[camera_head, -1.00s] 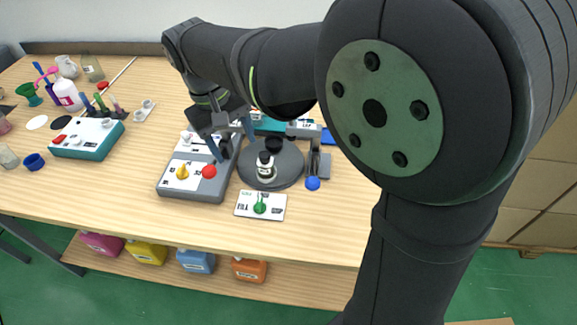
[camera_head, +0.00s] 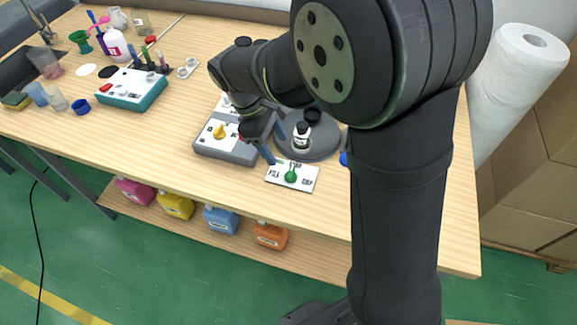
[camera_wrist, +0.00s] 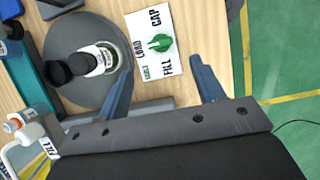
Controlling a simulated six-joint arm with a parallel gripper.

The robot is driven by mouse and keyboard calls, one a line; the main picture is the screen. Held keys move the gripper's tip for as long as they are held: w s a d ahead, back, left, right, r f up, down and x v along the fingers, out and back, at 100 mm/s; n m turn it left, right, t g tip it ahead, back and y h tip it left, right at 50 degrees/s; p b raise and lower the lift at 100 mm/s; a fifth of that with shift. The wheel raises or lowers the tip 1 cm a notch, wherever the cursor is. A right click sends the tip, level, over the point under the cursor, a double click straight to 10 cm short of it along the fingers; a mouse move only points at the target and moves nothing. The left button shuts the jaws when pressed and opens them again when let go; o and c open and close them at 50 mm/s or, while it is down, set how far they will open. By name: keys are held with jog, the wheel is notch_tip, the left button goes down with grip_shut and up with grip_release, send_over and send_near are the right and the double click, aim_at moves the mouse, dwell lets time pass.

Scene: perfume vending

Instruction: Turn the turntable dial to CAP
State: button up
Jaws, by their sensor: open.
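The dial plate (camera_head: 309,183) is a white card with a green knob (camera_head: 291,174), lying on the table in front of the round grey turntable (camera_head: 320,150). In the wrist view the green knob (camera_wrist: 160,43) sits on the plate among the labels CAP, LOAD and FILL. I cannot tell for sure which label it points at. My gripper (camera_wrist: 160,66) is open and empty, its two blue fingers either side of the plate in that view, the knob beyond the tips. In the head view my gripper (camera_head: 270,143) is just behind and left of the plate, above the table.
A dark-capped white bottle (camera_head: 301,134) stands on the turntable close to my gripper. A grey box with a yellow knob (camera_head: 220,132) is left of it. A teal box (camera_head: 133,90) is farther left.

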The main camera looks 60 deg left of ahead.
aim_at(291, 171)
jog(key=x, duration=0.9)
jog(key=shift+d+f, duration=0.1)
jog(key=c, duration=1)
jog(key=shift+w, duration=0.1)
